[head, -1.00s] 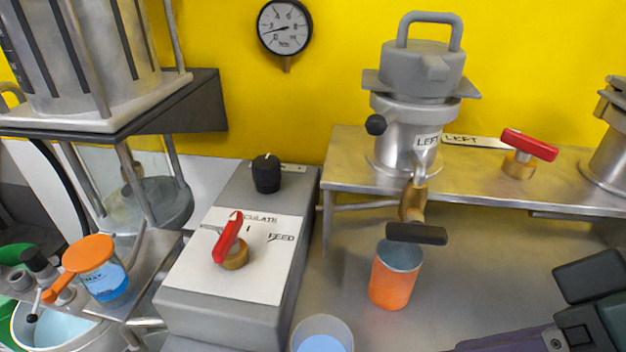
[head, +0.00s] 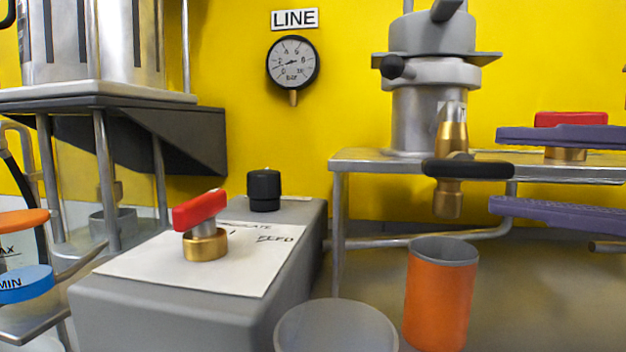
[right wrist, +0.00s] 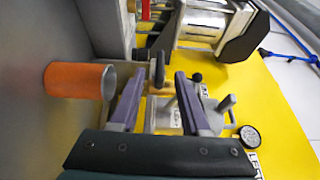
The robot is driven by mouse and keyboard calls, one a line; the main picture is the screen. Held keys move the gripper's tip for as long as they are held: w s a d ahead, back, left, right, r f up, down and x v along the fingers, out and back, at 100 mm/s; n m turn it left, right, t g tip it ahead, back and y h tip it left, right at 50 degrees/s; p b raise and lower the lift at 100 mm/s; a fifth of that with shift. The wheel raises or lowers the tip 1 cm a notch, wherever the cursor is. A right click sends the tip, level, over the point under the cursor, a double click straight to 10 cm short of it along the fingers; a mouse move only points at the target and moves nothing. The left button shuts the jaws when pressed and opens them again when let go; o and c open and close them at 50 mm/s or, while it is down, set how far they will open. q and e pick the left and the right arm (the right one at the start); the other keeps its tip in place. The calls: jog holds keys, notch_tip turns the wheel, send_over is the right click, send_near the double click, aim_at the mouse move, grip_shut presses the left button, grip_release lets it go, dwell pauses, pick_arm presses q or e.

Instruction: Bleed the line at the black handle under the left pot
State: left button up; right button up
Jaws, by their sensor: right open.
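The left pot (head: 428,118) is a metal vessel on a steel shelf. A brass valve (head: 448,201) hangs at its front, with a black handle (head: 467,169) lying crosswise. My right gripper (head: 494,171) comes in from the right, open, its purple fingers one above the other near the handle's right end. In the right wrist view the black handle (right wrist: 158,70) shows between the open fingertips (right wrist: 159,76); I cannot tell whether they touch it. An orange cup (head: 438,295) stands below the valve; it also shows in the wrist view (right wrist: 77,80). My left gripper is out of view.
A red-handled valve (head: 570,119) sits on the shelf (head: 350,160), partly behind my upper finger. A grey box (head: 180,308) carries another red handle (head: 200,209) and a black knob (head: 264,189). A gauge (head: 293,62) hangs on the wall.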

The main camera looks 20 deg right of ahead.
aim_at(442, 158)
jog(key=p+x, duration=0.1)
jog(key=x, duration=0.5)
jog(key=shift+w+a+r, duration=0.15)
jog(key=shift+w, duration=0.05)
jog(key=shift+w+a, duration=0.4)
jog(key=shift+w, duration=0.1)
jog(key=shift+c, duration=0.2)
grip_shut()
jog(key=shift+p, duration=0.3)
